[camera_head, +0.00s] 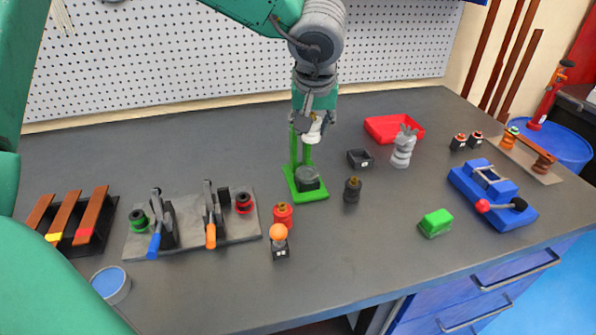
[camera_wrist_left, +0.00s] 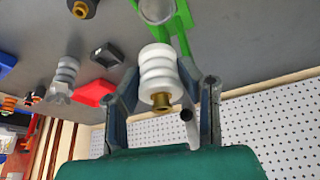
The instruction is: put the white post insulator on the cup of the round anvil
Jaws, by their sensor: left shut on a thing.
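The white ribbed post insulator (camera_wrist_left: 158,72) with a brass end is between the fingers of my left gripper (camera_wrist_left: 162,108) in the wrist view. In the head view my left gripper (camera_head: 315,122) points down, and the insulator (camera_head: 316,132) shows partly at its fingertips. A green stand (camera_head: 312,194) with a round grey cup (camera_head: 308,178) is below it on the bench; I take this as the round anvil. The insulator is held above the cup and apart from it. The cup (camera_wrist_left: 157,9) shows at the top edge of the wrist view. My right gripper is not in view.
A grey ribbed insulator (camera_head: 403,150), black box (camera_head: 360,158) and red tray (camera_head: 394,129) stand right of the anvil. A dark post (camera_head: 352,189) and red post (camera_head: 283,215) are nearby. A clamp plate (camera_head: 190,225) lies left.

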